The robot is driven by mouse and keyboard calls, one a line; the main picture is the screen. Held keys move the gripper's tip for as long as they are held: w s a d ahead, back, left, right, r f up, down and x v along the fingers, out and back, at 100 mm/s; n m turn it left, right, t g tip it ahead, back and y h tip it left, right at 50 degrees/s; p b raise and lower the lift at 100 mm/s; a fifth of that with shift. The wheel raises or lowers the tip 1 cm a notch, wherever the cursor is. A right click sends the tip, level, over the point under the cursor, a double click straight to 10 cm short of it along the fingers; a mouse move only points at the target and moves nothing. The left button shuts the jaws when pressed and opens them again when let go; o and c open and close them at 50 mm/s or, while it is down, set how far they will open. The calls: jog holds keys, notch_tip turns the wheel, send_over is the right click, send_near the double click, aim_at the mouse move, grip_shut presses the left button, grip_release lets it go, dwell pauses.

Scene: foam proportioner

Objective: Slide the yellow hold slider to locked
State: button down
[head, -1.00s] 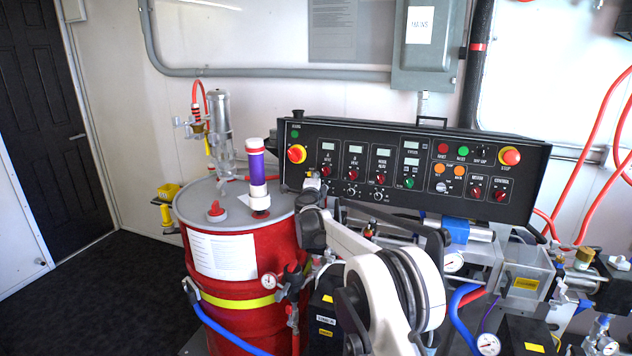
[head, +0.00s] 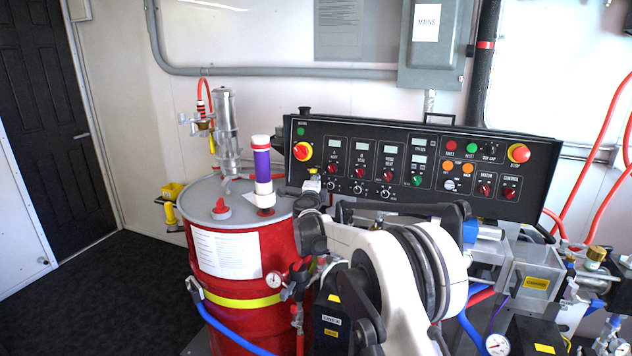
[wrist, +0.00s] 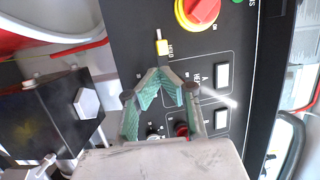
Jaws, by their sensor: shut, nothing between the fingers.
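The yellow hold slider (wrist: 162,47) sits on the black control panel in the wrist view, beside the HOLD lettering. A thin pale strip extends from it toward the top of that picture. My gripper (wrist: 161,78), with teal-lined fingers, is shut and empty. Its tips appear just below the slider in the wrist view, with a small gap in the picture; whether they touch the panel I cannot tell. In the head view my arm crosses in front of the panel's lower left, and the slider and fingertips are too small to make out clearly.
A red rotary knob on a yellow base (wrist: 198,12) lies close to the slider. Small displays (wrist: 222,76) and a red knob (wrist: 181,129) are near my fingers. A red drum (head: 240,270) with a purple-and-white cylinder (head: 262,165) stands left of the panel.

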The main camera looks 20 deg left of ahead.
jog(key=shift+b+v, duration=0.65)
jog(key=shift+v, duration=2)
jog(key=shift+d, duration=0.1)
